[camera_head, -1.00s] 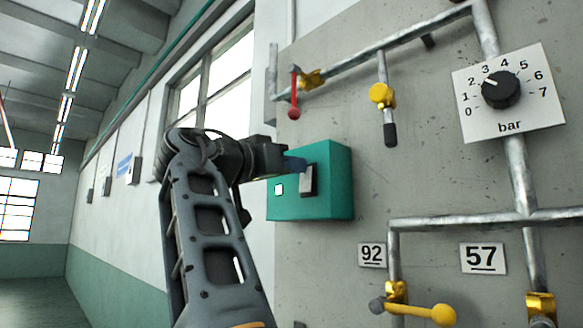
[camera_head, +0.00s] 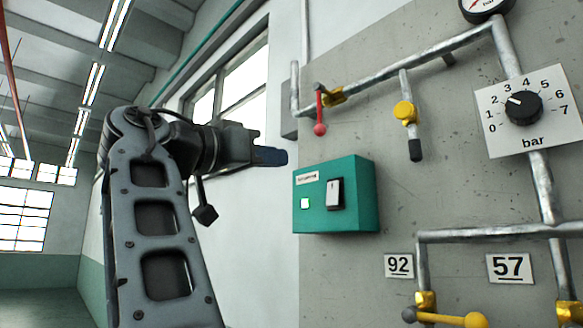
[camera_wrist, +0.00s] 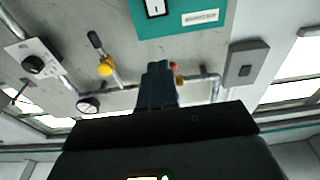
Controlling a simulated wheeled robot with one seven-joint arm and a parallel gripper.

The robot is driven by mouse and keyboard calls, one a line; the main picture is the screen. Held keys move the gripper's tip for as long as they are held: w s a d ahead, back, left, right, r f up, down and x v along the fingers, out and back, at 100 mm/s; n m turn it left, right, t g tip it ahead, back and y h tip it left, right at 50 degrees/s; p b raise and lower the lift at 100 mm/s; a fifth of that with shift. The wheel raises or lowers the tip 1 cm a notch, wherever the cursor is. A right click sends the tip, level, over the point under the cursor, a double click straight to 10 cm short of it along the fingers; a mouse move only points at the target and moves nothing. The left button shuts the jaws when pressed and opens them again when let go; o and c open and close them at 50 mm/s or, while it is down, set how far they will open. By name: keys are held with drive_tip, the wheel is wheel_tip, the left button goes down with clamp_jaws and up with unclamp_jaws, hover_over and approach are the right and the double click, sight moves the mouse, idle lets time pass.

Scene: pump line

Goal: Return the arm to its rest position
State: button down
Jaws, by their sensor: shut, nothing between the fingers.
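My gripper (camera_head: 272,156) is shut and empty, with its blue-grey fingers pointing right in the head view. It is up and to the left of the green switch box (camera_head: 357,208) and apart from it. The box carries a black-framed rocker switch (camera_head: 335,194) and a lit white-green button (camera_head: 305,203). In the wrist view my gripper's closed fingers (camera_wrist: 158,85) show in the middle, with the green box (camera_wrist: 178,27) at the top edge, partly cut off.
A concrete panel holds pipes, a red-handled valve (camera_head: 320,115), a yellow valve (camera_head: 405,113), a bar dial (camera_head: 523,108) and plates 92 (camera_head: 399,265) and 57 (camera_head: 510,268). A yellow lever (camera_head: 470,319) is at the bottom. A grey wall box (camera_wrist: 245,63) shows in the wrist view. Open hall lies left.

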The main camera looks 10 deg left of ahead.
drive_tip(key=shift+s+a+r, duration=0.1)
drive_tip(key=shift+s+a, duration=0.25)
drive_tip(key=shift+s, duration=0.1)
idle(0.3)
